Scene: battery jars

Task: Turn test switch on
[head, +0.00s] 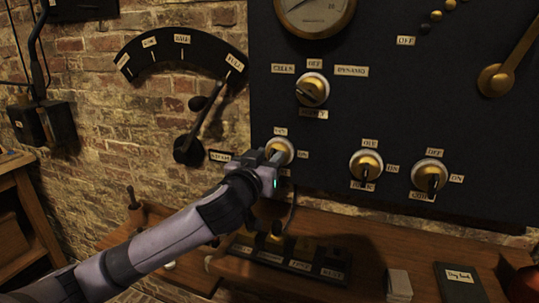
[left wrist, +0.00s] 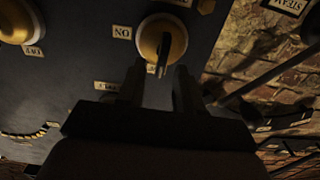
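The likely test switch (head: 279,150) is the leftmost of the lower three on the dark panel; its lower name label is mostly hidden by my gripper. It has a brass and white round base, with ON to its right and another label above. It also shows in the left wrist view (left wrist: 162,38), upside down, its dark handle pointing down the picture, away from the ON label. My left gripper (head: 268,162) is at this switch. In the left wrist view its two fingers are apart, with the handle tip at the gap between them; contact cannot be told. My right gripper is out of view.
Two similar switches (head: 366,165) (head: 430,176) sit to the right, and a selector switch (head: 312,89) above. A lever (head: 205,118) with a curved scale is on the brick wall at left. Below is a wooden shelf (head: 365,243) with a labelled block and small items.

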